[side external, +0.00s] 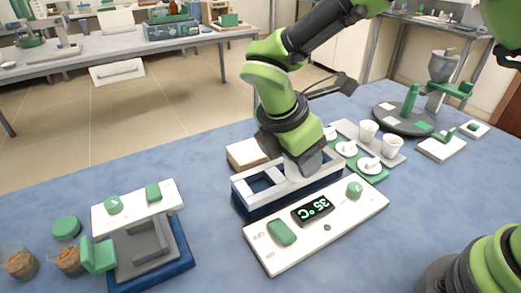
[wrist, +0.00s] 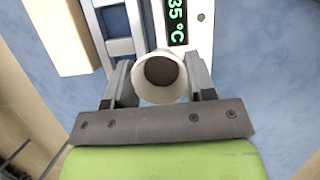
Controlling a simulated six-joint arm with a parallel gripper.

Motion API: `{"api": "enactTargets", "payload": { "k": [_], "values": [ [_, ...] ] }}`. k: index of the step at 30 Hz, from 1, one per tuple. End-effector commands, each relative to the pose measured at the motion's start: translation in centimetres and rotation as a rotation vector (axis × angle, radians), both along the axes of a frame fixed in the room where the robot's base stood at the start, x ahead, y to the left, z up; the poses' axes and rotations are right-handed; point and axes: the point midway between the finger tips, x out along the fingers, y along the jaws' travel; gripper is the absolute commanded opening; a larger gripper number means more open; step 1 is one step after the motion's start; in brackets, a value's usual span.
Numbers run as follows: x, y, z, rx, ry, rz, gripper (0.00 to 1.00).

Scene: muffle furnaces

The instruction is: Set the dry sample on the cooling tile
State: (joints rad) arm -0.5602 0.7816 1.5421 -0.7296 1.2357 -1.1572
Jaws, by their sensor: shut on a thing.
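My gripper (side external: 300,172) is above the right part of a blue and white heating unit (side external: 240,203). In the wrist view its fingers (wrist: 160,80) are shut on a round white cup (wrist: 161,92) with a dark brown inside, apparently the sample. I cannot tell the cup's height above the unit.
A white control panel (side external: 345,218) reading 35 °C lies in front. A tray (side external: 397,160) with white cups and lidded dishes is to the right. A grey-blue balance-like device (side external: 178,240) and jars (side external: 20,262) stand front left.

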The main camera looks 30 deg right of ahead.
Motion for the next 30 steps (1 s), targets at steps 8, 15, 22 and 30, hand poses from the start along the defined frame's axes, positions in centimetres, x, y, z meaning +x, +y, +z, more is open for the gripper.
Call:
{"api": "enactTargets", "payload": {
  "k": [8,15,22,30],
  "values": [
    [-1.4,-8.3,2.0,0.002,0.001,-0.883,0.23],
    [-3.0,-12.0,3.4,0.001,0.004,-1.433,0.23],
    [-0.8,-12.5,3.4,0.000,0.001,-1.815,0.23],
    [4.1,-11.4,2.5,0.003,-0.001,-2.180,0.23]
  ]
}}
